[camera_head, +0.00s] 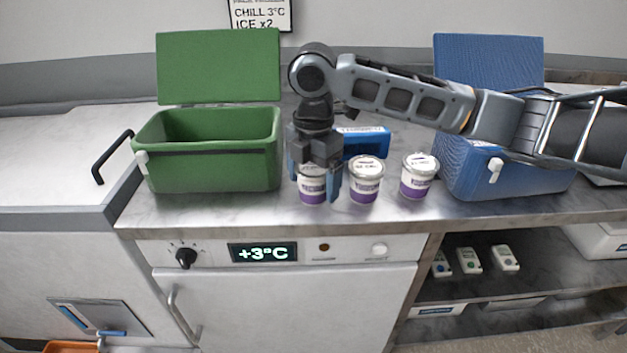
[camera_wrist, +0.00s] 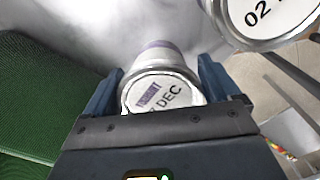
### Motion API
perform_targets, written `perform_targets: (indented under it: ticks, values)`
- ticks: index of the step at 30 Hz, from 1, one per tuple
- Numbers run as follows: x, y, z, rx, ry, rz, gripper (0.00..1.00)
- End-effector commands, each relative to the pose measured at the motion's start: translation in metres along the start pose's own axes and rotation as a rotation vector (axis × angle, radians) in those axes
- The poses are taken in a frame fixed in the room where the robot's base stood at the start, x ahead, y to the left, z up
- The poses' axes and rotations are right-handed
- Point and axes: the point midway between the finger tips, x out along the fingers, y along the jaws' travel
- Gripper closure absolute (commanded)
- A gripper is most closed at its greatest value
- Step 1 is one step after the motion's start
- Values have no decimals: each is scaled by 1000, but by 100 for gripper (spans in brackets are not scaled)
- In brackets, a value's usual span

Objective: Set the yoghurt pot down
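Three white yoghurt pots with purple bands are in a row at the counter's front edge. My gripper (camera_head: 316,188) points down around the left yoghurt pot (camera_head: 312,190), with its blue fingers against both sides. The pot's base looks level with the counter; I cannot tell whether it touches. In the wrist view, the same pot (camera_wrist: 160,92) sits between the fingers, its dated lid facing the camera. The middle pot (camera_head: 366,183) stands close on the right, and the right pot (camera_head: 417,178) stands beyond it. One neighbouring pot (camera_wrist: 265,18) shows at the wrist view's top right.
An open, empty-looking green cool box (camera_head: 210,165) stands close to the left. An open blue cool box (camera_head: 500,170) is at the right. A blue object (camera_head: 367,142) lies behind the pots. The steel counter (camera_head: 240,207) ends just in front of them.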

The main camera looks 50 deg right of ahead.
Motion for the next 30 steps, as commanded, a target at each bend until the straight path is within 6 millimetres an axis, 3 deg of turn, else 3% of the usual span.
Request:
perform_targets:
  ticks: [16, 23, 30]
  values:
    - [-1, 0, 0, 0, 0, 1, 62]
    - [-5, 0, 0, 0, -1, 1, 62]
    - [-44, 1, 0, -2, -2, 3, 62]
